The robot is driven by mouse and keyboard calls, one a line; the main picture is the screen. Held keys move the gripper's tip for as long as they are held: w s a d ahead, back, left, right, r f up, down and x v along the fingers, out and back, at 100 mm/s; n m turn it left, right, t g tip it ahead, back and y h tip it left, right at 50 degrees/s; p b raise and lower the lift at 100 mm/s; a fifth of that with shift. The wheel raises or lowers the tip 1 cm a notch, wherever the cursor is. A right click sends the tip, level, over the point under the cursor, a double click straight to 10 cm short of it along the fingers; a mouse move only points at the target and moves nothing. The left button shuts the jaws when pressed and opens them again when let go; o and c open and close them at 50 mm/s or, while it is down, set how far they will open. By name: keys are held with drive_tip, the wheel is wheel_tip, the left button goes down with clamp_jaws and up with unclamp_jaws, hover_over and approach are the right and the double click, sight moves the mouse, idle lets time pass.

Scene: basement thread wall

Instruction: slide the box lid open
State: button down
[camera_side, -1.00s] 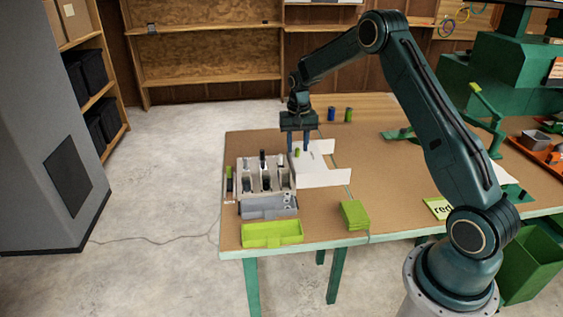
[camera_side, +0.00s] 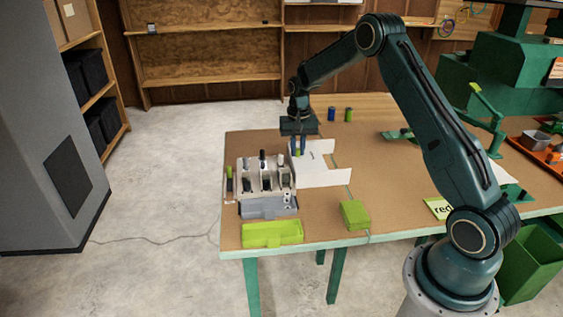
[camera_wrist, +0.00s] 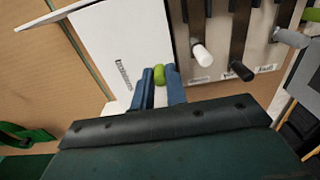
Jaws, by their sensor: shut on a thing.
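A flat white panel (camera_side: 318,165), seemingly the box lid, lies to the right of a grey-white box (camera_side: 240,187) with several open compartments. Dark and pale handles stick out of the compartments. In the wrist view the white panel (camera_wrist: 125,45) carries small dark lettering. A green knob (camera_wrist: 159,74) shows by the panel's edge nearest the box; it also shows in the side view (camera_side: 297,152). My gripper (camera_wrist: 159,77) has its two blue fingers on either side of the knob and is shut on it. The fingers hide how the knob joins the panel.
A lime-green tray (camera_side: 272,234) lies in front of the box, near the table's front edge. A green block (camera_side: 355,214) is to its right. Blue (camera_side: 331,114) and green (camera_side: 348,115) cylinders stand behind the panel. Brown tabletop (camera_side: 325,205) is clear between panel and block.

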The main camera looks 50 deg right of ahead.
drive_tip(key=shift+s+d, duration=3.35)
drive_tip(key=shift+d, duration=0.1)
drive_tip(key=c, duration=1.4)
unclamp_jaws()
drive_tip(key=shift+r, duration=0.1)
drive_tip(key=shift+r, duration=2.9)
drive_tip(key=shift+r, duration=0.15)
drive_tip(key=shift+r, duration=1.85)
drive_tip(key=shift+a, duration=0.1)
